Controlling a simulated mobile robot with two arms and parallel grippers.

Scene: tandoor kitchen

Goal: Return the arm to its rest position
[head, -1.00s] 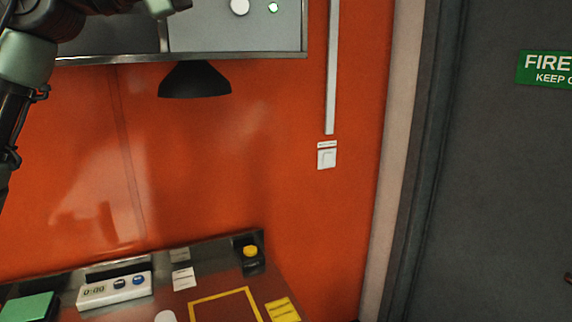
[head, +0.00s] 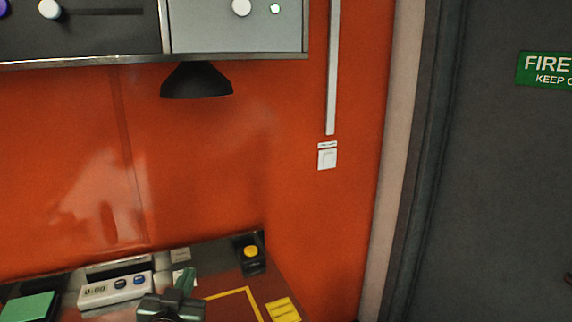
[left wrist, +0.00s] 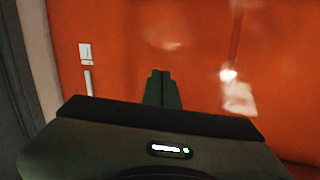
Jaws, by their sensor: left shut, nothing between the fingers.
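My left gripper (head: 187,276) shows at the bottom of the head view, in front of the counter. In the left wrist view its two dark green fingers (left wrist: 162,90) are together with nothing between them. They stand out against the orange wall. The rest of the left arm is mostly below the frame. My right gripper is in neither view.
The counter holds a white timer box (head: 115,289), a green block (head: 28,307), a yellow button (head: 250,252) and a yellow label (head: 283,310). Above are a black lamp shade (head: 196,82) and a panel with knobs (head: 240,30). A grey door (head: 500,200) stands right.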

